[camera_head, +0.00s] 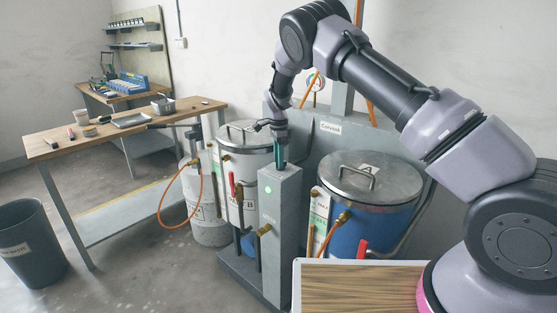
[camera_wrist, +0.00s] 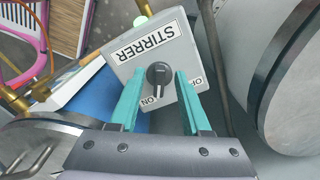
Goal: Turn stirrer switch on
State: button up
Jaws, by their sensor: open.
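The stirrer switch is a black rotary knob (camera_wrist: 158,75) on the sloped top of a grey post (camera_head: 284,230). The label STIRRER (camera_wrist: 147,42) is beside it, upside down in the wrist view. The knob's white line points toward the ON mark (camera_wrist: 151,100); the OFF mark (camera_wrist: 196,82) is to the right. My gripper (camera_wrist: 160,88) is open, with one teal finger on each side of the knob. I cannot tell whether the fingers touch it. In the head view my gripper (camera_head: 281,157) is right at the post top, and the knob is hidden there.
A green lamp (camera_head: 267,190) glows on the post. A lidded metal drum (camera_head: 247,133) stands left of the post and a blue drum (camera_head: 372,225) right. Orange hoses and brass valves hang near them. A wooden workbench (camera_head: 100,143) is at the left.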

notch_tip(320, 180, up, 11)
jog(key=shift+f, duration=0.15)
dwell(0.4)
jog(key=s+d+r+n+t+y, duration=0.15)
jog(key=s+d+r, duration=0.45)
jog(key=d+r, duration=0.6)
jog(key=s+d+r+n+t+y, duration=0.1)
jog(key=s+d+r+n+y, duration=0.1)
jog(key=s+d+r, duration=0.65)
jog(key=s+d+r+n+t, duration=0.1)
jog(key=s+d+r+n, duration=0.1)
jog(key=s, duration=0.5)
jog(key=s+d+r+n+t+h, duration=0.1)
jog(key=s+d+r+n+t, duration=0.1)
jog(key=s+d, duration=0.3)
jog(key=s+d+r+n+t, duration=0.1)
jog(key=s+d+r+n, duration=0.1)
jog(key=s, duration=0.8)
jog(key=shift+s+d+r+t, duration=0.15)
jog(key=shift+d+r+t, duration=0.2)
jog(key=shift+d, duration=0.3)
